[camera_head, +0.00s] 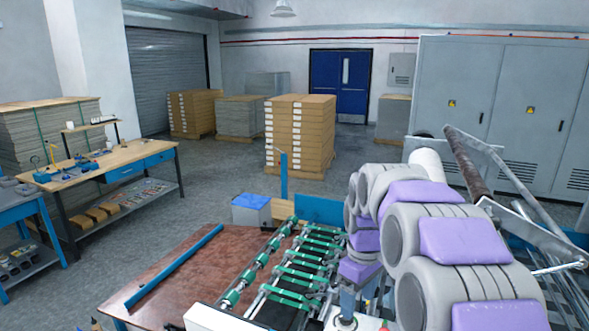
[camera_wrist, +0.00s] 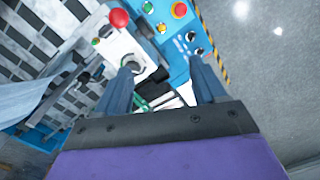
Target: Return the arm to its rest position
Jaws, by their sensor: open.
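My arm (camera_head: 440,235), grey with purple pads, fills the right of the head view and reaches over the laminating machine. My gripper shows in the wrist view (camera_wrist: 162,64) with its two blue-grey fingers apart. Nothing is held between them. Beyond the fingers are the machine's blue control panel (camera_wrist: 176,43) and a white part with a red mushroom button (camera_wrist: 119,18). In the head view my gripper is small and partly hidden low beside the arm, near the machine's right end.
The machine's roller conveyor (camera_head: 303,262) with green rollers lies left of my arm, beside a brown table (camera_head: 185,257). A wooden workbench (camera_head: 112,168) stands at left. Grey cabinets (camera_head: 510,105) stand behind my arm. Stacked cartons (camera_head: 300,135) stand on the open floor.

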